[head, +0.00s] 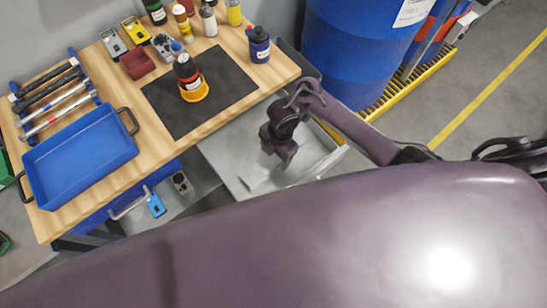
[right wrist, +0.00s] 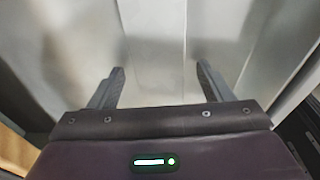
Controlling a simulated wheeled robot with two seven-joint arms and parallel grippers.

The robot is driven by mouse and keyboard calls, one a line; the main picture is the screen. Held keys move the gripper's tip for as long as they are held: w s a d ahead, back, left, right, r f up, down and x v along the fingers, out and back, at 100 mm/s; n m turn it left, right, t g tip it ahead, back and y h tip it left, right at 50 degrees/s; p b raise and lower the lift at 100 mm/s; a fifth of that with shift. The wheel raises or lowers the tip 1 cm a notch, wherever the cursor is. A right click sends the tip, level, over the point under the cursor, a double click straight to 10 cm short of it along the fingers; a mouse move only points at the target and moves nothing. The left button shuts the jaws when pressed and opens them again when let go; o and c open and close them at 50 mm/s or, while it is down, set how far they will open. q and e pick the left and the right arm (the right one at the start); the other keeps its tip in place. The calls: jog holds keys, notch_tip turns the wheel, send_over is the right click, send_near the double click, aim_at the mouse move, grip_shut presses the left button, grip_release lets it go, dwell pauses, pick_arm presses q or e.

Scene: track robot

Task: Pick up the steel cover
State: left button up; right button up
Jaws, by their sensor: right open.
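A pale grey sheet-metal piece (head: 228,150), which looks like the steel cover, lies beside the front right edge of the wooden table, low in or on a grey metal frame. I cannot tell where the cover ends and the frame begins. My right gripper (head: 283,153) hangs over its right part, pointing down. In the right wrist view, the open fingers (right wrist: 160,72) have nothing between them, and plain brushed metal (right wrist: 150,35) fills the space beyond. I cannot tell whether the fingertips touch it. My left gripper is not in view.
The wooden table (head: 62,218) holds a blue tray (head: 80,158), a black mat (head: 225,88) with a black and orange bottle (head: 188,75), a dark blue bottle (head: 259,45) and several tools. A blue drum (head: 340,60) stands on a yellow-edged pallet behind my right arm.

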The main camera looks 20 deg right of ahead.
jog(key=shift+f, duration=0.1)
jog(key=c, duration=1.1)
jog(key=shift+c, duration=0.2)
